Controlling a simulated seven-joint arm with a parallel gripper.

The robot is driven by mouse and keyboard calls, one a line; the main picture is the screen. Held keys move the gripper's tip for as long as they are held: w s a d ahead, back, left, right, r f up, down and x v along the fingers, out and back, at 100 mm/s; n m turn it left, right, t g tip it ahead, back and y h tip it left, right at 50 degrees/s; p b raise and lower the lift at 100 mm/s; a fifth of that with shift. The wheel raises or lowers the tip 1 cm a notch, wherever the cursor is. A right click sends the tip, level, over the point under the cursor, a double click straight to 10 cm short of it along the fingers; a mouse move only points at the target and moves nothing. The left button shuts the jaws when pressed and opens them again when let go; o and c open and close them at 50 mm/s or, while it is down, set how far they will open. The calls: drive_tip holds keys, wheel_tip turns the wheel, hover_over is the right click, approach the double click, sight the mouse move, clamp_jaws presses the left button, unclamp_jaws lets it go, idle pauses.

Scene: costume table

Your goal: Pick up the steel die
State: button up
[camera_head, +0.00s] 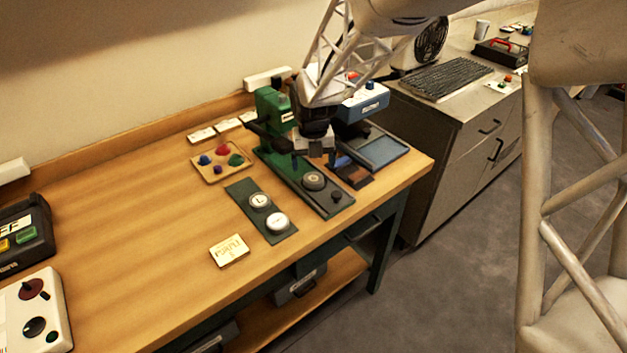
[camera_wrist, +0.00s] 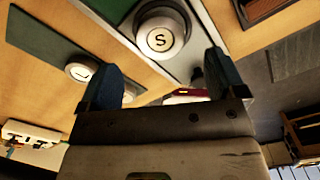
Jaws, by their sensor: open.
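In the wrist view a round, metal-coloured die marked S (camera_wrist: 160,38) sits on a grey plate, beyond my fingertips. It seems to be the round piece on the green press base (camera_head: 314,180) in the head view. Another round piece marked L (camera_wrist: 82,70) lies on a dark green mat. The mat in the head view holds two pale round pieces, an upper one (camera_head: 260,200) and a lower one (camera_head: 277,221). Which one is steel is not clearly labelled. My gripper (camera_head: 315,148) is open and empty above the press base; its blue fingers (camera_wrist: 160,78) also show in the wrist view.
The green press (camera_head: 272,105) stands close to my gripper. A blue device (camera_head: 366,98) and a dark tray (camera_head: 383,152) are at its right.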

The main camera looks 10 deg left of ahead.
sight(313, 178)
drive_tip(key=shift+f, duration=2.6)
drive_tip(key=c, duration=1.2)
